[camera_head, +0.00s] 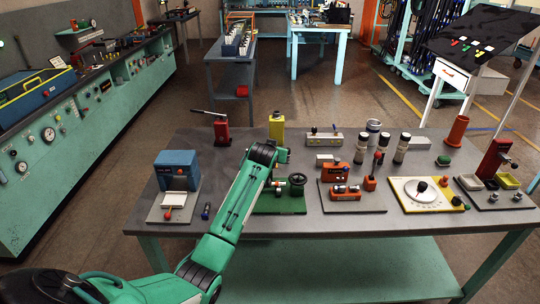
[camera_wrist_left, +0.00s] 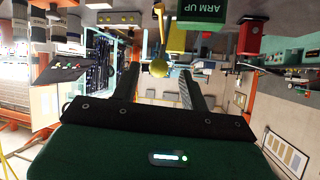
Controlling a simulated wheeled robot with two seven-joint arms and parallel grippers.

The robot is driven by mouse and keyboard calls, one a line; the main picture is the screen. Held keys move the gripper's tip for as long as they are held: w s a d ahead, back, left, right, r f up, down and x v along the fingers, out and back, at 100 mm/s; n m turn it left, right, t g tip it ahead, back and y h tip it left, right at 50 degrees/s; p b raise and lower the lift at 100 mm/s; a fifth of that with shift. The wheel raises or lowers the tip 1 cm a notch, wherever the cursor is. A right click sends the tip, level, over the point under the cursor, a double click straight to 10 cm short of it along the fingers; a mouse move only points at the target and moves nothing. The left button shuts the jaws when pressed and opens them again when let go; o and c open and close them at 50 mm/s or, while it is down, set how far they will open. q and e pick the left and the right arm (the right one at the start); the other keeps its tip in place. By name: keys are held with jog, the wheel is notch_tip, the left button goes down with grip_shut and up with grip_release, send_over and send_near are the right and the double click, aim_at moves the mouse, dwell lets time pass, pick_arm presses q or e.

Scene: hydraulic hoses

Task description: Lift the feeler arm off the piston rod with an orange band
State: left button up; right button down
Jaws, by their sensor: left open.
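My left arm reaches over the table to a yellow post (camera_head: 276,126), and its hand hides what lies just in front of the post. In the left wrist view, my left gripper (camera_wrist_left: 157,82) is open. A yellow ball knob (camera_wrist_left: 159,68) on a thin yellow stem shows between its fingertips, with clear gaps to both fingers. A yellow block (camera_wrist_left: 175,38) and a green sign reading "ARM UP" (camera_wrist_left: 200,9) are just beyond. I cannot make out a piston rod with an orange band, nor tell whether the feeler arm rests on it. My right gripper is not in view.
A red stand with a lever (camera_head: 221,131) is left of the yellow post. A blue box unit (camera_head: 176,170), a green plate with handwheel (camera_head: 297,182), an orange device (camera_head: 345,190) and several black-and-white cylinders (camera_head: 402,148) crowd the grey table (camera_head: 330,222). Its front strip is clear.

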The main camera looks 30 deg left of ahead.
pick_arm(q)
jog(key=b+v, duration=0.1)
jog(key=v, duration=0.7)
jog(key=shift+b, duration=0.35)
